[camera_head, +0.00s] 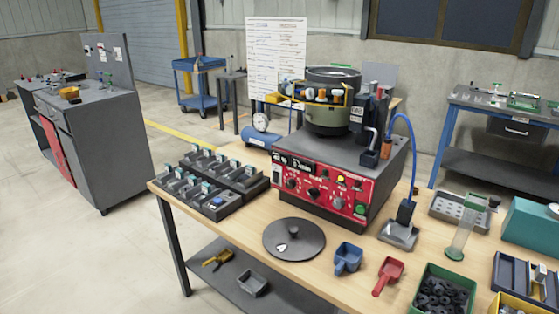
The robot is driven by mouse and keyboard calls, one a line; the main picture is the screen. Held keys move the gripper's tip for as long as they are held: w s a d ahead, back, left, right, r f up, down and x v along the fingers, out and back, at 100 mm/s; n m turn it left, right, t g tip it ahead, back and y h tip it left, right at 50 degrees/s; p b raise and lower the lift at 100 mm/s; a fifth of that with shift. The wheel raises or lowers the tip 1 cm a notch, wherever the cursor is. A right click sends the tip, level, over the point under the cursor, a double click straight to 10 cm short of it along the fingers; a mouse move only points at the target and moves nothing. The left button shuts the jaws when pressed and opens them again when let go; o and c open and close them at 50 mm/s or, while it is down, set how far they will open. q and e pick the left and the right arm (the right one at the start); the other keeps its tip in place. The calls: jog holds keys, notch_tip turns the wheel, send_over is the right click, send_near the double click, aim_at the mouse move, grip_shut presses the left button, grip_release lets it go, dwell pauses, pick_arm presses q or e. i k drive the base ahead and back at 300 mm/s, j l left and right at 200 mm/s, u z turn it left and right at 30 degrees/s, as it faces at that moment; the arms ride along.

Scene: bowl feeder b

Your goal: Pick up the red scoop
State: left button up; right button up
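The red scoop (389,272) lies on the front part of the wooden table (262,213), with its handle pointing toward the front edge. A blue scoop (347,258) lies just to its left, apart from it. A green bin (441,290) of dark parts stands just to its right. Nothing covers the red scoop. Neither of my grippers shows in the head view.
The red-fronted bowl feeder (327,190) stands behind the scoops. A dark round lid (294,239) lies left of the blue scoop. A black rack of parts (211,180) is at the table's left. A clear cylinder (463,238) stands upright behind the green bin.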

aim_at(390, 270)
jog(key=i+j+z, duration=0.1)
jog(key=z, duration=0.35)
jog(key=j+z, duration=0.1)
jog(key=z, duration=0.35)
jog(key=i+j+z, duration=0.1)
jog(key=z, duration=0.35)
jog(key=j+z, duration=0.2)
jog(key=z, duration=0.25)
jog(key=j+z, duration=0.2)
jog(key=j, duration=0.3)
jog(key=k+j+z, duration=0.1)
jog(key=j+z, duration=0.15)
jog(key=j, duration=0.25)
jog(key=k+j+z, duration=0.2)
jog(key=j, duration=0.8)
